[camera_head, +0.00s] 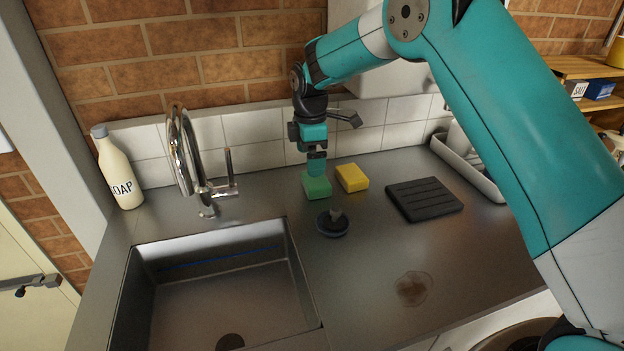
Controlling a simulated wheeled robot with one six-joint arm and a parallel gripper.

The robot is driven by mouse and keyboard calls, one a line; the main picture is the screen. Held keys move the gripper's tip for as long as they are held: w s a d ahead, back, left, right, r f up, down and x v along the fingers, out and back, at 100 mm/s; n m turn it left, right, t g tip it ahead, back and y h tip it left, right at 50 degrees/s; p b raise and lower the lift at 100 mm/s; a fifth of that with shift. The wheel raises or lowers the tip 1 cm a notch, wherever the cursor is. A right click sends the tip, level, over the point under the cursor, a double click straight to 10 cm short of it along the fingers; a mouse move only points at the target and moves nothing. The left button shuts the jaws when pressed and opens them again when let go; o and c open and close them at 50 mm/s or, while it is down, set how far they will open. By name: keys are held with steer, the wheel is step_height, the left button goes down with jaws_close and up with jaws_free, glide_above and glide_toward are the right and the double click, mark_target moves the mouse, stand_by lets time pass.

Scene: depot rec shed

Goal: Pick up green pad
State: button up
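The green pad (317,188) lies on the steel counter, right of the sink and close to the tiled back wall. My gripper (317,168) points down directly over it, with the fingers at or just above its top. The fingers are seen edge-on, so I cannot tell whether they are open or shut, or whether they touch the pad. A yellow pad (352,177) lies just right of the green one, close beside it.
A dark round item with an upright handle (332,223) stands in front of the green pad. The sink (290,290), tap (205,190) and soap bottle (118,170) are left. A black ridged mat (424,199) and white tray (466,168) are right. A brown stain (412,288) marks the front counter.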

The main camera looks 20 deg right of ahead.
mark_target(312, 180)
steer(key=f, duration=0.2)
steer(key=f+p, duration=0.1)
steer(key=f, duration=0.2)
steer(key=w+d+f+p, duration=0.1)
steer(key=f, duration=0.2)
steer(key=shift+f, duration=0.25)
steer(key=shift+c, duration=0.2)
steer(key=shift+a, duration=0.1)
steer(key=c, duration=0.6)
steer(key=shift+c, duration=0.3)
steer(key=shift+r, duration=0.1)
steer(key=shift+s+r, duration=0.15)
step_height(312, 180, up, 6)
steer(key=shift+r+b, duration=0.1)
steer(key=shift+b, duration=1.05)
steer(key=s+b, duration=0.2)
steer(key=s, duration=0.8)
steer(key=s+b, duration=0.2)
steer(key=s, duration=0.7)
steer(key=shift+s+r, duration=0.2)
steer(key=shift+s, duration=0.2)
